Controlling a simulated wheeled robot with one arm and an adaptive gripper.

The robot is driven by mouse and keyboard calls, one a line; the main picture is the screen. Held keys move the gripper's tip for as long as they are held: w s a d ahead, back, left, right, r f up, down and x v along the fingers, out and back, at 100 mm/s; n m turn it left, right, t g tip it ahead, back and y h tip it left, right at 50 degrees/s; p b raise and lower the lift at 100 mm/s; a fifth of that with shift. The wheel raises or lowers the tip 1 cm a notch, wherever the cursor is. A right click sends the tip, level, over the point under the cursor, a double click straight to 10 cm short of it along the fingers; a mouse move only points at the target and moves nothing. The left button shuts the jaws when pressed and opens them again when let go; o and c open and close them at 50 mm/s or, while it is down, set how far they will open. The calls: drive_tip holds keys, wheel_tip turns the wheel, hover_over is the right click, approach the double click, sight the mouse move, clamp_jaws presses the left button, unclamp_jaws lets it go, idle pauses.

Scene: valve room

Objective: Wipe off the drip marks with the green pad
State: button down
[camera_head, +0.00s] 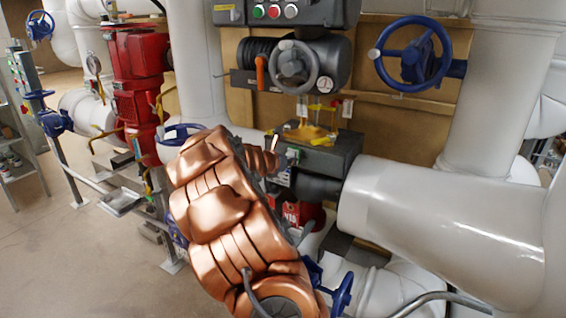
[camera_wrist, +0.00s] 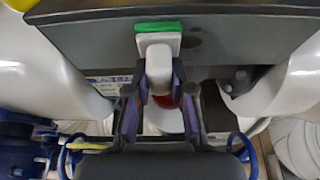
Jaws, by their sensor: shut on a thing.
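My gripper (camera_wrist: 158,92) is shut on the pale handle (camera_wrist: 158,68) of the green pad (camera_wrist: 159,26). The pad's green edge lies along the top of its white backing, in front of the dark grey box face (camera_wrist: 90,38) in the wrist view. The pad is at or very close to this face; I cannot tell whether it touches. A small dark spot (camera_wrist: 196,41) shows on the face just right of the pad. I cannot tell whether it is a drip mark. Any marks behind the pad are hidden. In the head view, my arm hides much of the gripper, near the box (camera_head: 335,155).
A thick white pipe (camera_head: 440,215) runs right of the box. Above it are a grey handwheel (camera_head: 293,63) and a blue handwheel (camera_head: 412,54). Yellow and glass fittings (camera_head: 305,130) stand on the box. A red pump (camera_head: 140,85) is at left; open floor lies lower left.

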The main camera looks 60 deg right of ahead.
drive_tip(key=shift+s+f+b, duration=0.1)
drive_tip(key=shift+s+b, duration=0.85)
drive_tip(key=shift+s, duration=1.2)
drive_tip(key=shift+s+d, duration=0.1)
drive_tip(key=shift+s, duration=0.15)
drive_tip(key=shift+w, duration=0.15)
drive_tip(key=shift+w+r+p, duration=0.25)
drive_tip(key=shift+w+p, duration=0.2)
drive_tip(key=shift+p, duration=0.25)
drive_tip(key=shift+w+f+p, duration=0.15)
drive_tip(key=shift+w+p, duration=0.75)
drive_tip(key=shift+w, duration=0.45)
drive_tip(key=shift+w+p, duration=0.65)
drive_tip(key=shift+w, duration=0.1)
drive_tip(key=shift+w+f+p, duration=0.1)
drive_tip(key=shift+w+p, duration=0.6)
drive_tip(key=shift+w, duration=0.3)
